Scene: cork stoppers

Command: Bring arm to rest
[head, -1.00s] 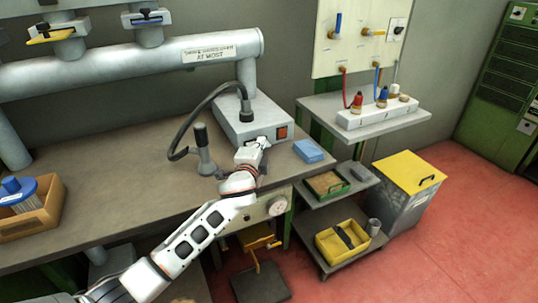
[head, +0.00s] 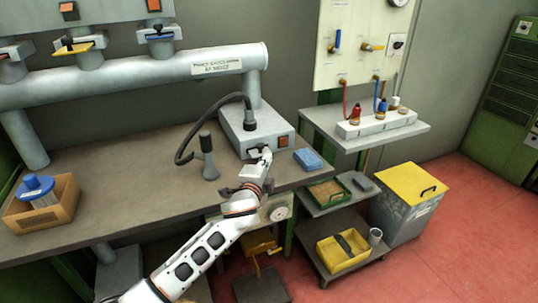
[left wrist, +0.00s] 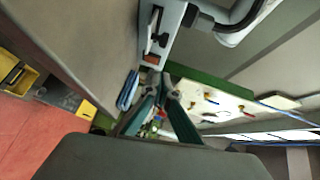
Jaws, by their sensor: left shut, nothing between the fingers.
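My left arm (head: 208,246) is white with dark panels and reaches up from the bottom of the head view. In the left wrist view the dark gripper fingers (left wrist: 161,92) show above a large dark part of the hand. My right gripper is not in view.
A grey bench (head: 110,185) carries a cardboard box (head: 55,207), a black-handled stand (head: 207,160) and a blue block (head: 308,159). A shelf at right holds a white rack (head: 376,127) with small coloured bottles. A yellow-lidded bin (head: 411,181) stands on the red floor.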

